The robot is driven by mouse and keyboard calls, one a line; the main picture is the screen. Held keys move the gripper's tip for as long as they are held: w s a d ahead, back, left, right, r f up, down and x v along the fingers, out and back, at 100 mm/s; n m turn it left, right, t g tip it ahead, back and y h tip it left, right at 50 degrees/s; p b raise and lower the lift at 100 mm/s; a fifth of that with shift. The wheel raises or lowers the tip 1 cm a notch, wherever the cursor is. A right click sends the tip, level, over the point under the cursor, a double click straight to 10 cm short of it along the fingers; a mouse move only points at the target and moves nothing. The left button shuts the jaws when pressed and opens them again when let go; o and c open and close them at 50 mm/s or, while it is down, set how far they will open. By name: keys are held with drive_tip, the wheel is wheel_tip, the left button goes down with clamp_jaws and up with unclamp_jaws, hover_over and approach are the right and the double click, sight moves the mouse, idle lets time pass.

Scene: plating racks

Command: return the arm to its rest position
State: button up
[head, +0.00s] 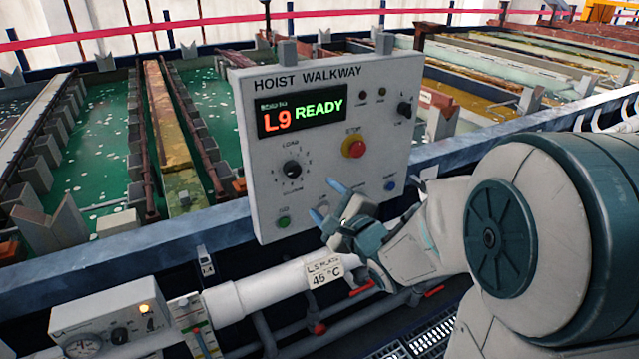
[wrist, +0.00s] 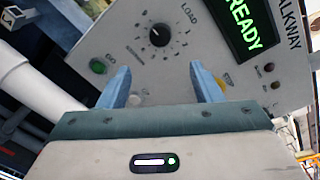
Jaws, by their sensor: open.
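My gripper (head: 328,202) is in front of the lower part of a grey control panel (head: 257,115) labelled HOIST WALKWAY. Its two blue fingers are apart with nothing held between them. In the wrist view my gripper (wrist: 166,85) points at the panel (wrist: 115,48), below the black LOAD knob (wrist: 161,36). I cannot tell how close the fingertips are to the panel face. My arm reaches in from the right side of the head view.
The panel's display (head: 302,107) reads L9 READY, with a red stop button (head: 354,145) below it. A white pipe (head: 270,287) runs beneath the panel. A gauge box (head: 110,322) stands at lower left. Green tanks (head: 212,100) lie behind a blue rail (head: 130,250).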

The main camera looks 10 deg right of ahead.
drive_tip(key=s+d+f+n+g+h+b, duration=0.1)
drive_tip(key=s+d+f+n+g+h, duration=0.35)
drive_tip(key=s+d+n+h, duration=0.35)
drive_tip(key=s+a+n+g+y+b, duration=0.1)
drive_tip(key=s+a+n+g, duration=0.1)
drive_tip(key=s+n+g, duration=0.5)
drive_tip(key=s+n, duration=0.5)
drive_tip(key=s, duration=0.2)
drive_tip(key=shift+s+f+g+y, duration=0.15)
drive_tip(key=shift+f+g+y, duration=0.15)
drive_tip(key=shift+f+g, duration=0.1)
drive_tip(key=shift+a, duration=0.1)
idle(0.6)
clamp_jaws()
idle(1.6)
